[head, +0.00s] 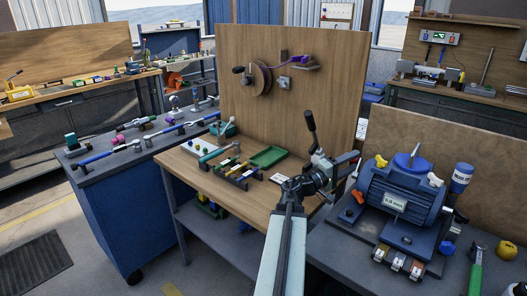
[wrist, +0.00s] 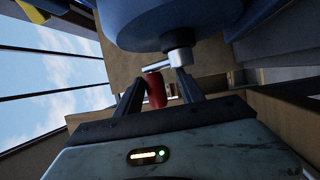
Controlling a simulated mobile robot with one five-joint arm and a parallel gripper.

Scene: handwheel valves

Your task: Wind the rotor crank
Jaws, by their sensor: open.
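The blue motor (head: 400,195) sits on the grey bench at the right and fills the top of the wrist view as a round blue housing (wrist: 170,18). A metal crank arm (wrist: 168,63) comes off its shaft. A red handle (wrist: 156,92) hangs from the end of the arm. My gripper (head: 342,162) is at the left side of the motor. In the wrist view my gripper (wrist: 160,86) is open, with one dark finger on each side of the red handle. I cannot tell whether either finger touches it. In the head view the crank is mostly hidden by my gripper.
A wooden panel (head: 334,55) with a mounted wheel (head: 261,79) stands behind. A wooden table with a green tray (head: 268,156) is left of my arm.

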